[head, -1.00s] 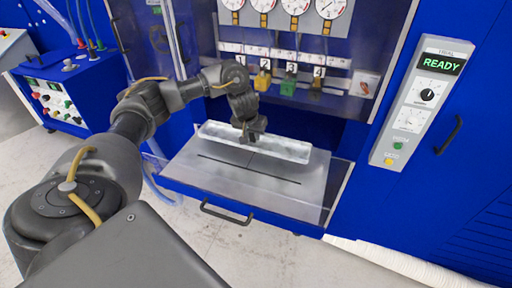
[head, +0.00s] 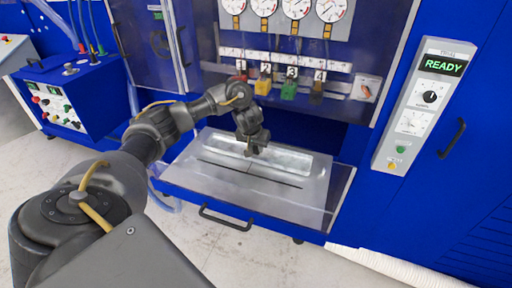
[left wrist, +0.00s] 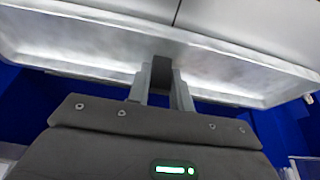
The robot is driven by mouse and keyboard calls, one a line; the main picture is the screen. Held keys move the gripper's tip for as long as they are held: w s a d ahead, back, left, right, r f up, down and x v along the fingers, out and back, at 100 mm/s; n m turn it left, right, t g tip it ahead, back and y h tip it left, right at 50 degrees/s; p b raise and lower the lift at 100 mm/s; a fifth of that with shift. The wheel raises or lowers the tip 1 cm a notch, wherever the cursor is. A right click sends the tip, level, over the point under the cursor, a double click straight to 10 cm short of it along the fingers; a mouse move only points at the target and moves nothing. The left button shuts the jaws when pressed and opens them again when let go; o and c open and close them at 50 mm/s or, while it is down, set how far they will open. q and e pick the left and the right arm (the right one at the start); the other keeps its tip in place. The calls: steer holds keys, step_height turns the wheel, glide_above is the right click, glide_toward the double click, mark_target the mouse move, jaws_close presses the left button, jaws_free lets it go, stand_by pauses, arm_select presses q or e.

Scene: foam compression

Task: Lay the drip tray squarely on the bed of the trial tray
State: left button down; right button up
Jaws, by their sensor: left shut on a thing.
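The drip tray (head: 288,161) is a long, shallow, pale metal tray. In the head view it is over the rear part of the trial tray's bed, its length running roughly along the slot. I cannot tell whether the drip tray touches the bed. My right gripper is not in view.
The trial tray's drawer has a front handle (head: 226,217). Behind it stands the blue cabinet with gauges and numbered coloured valves (head: 289,89). A control panel (head: 425,105) reading READY is at the right. The front part of the bed is clear.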

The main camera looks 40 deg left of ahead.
arm_select(q)
steer(key=c, duration=1.3)
jaws_free()
steer(key=shift+f, duration=0.15)
steer(key=shift+o, duration=0.2)
steer(key=shift+r, duration=0.25)
steer(key=p+v, duration=0.5)
steer(key=v, duration=0.7)
steer(key=shift+p, duration=0.4)
steer(key=shift+f, duration=0.1)
